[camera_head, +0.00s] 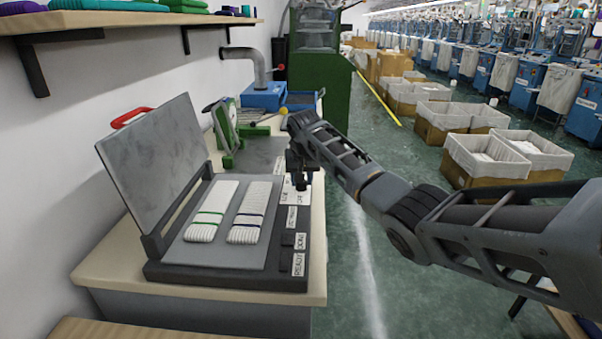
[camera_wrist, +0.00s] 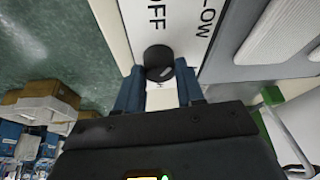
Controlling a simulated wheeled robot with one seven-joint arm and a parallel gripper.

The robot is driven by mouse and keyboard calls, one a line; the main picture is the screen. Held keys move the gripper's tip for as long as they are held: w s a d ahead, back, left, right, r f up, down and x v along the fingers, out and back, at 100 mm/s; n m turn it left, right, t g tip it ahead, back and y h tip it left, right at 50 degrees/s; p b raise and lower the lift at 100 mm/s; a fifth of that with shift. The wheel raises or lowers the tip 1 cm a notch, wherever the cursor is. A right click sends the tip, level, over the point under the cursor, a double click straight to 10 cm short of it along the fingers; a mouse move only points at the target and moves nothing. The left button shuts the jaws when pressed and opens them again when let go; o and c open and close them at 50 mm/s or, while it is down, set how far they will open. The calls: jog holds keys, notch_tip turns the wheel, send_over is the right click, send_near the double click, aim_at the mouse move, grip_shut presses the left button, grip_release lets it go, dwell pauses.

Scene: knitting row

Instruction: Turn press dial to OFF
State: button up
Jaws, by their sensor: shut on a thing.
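The press (camera_head: 225,278) is a dark base with a grey plate, and its lid (camera_head: 152,165) with a red handle stands open. Its dial (camera_wrist: 158,57) is a round black knob on a white label panel reading OFF and LOW in the wrist view. My gripper (camera_wrist: 158,88) has its two blue-grey fingers shut on the dial, one on each side. In the head view my gripper (camera_head: 300,182) is at the press's far right corner and hides the dial. I cannot tell which setting the dial points to.
Two banded white knit bundles (camera_head: 212,212) (camera_head: 250,215) lie on the press plate. The wooden-topped bench (camera_head: 105,275) carries the press, a green device (camera_head: 228,125) and a blue machine (camera_head: 263,97). Boxes (camera_head: 485,165) stand right on the floor. A shelf (camera_head: 110,20) hangs above left.

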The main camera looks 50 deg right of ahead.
jog(key=n+y+p, duration=0.1)
jog(key=n, duration=0.2)
jog(key=shift+s+d+n+t, duration=0.1)
jog(key=shift+n+t, duration=0.2)
jog(key=shift+t, duration=0.1)
jog(key=shift+d+n+y, duration=0.1)
jog(key=shift+n+y, duration=0.7)
jog(key=shift+n, duration=1)
jog(key=o, duration=1)
jog(key=shift+r+t, duration=0.1)
jog(key=shift+t, duration=0.2)
jog(key=v, duration=0.7)
jog(key=shift+r+b, duration=0.3)
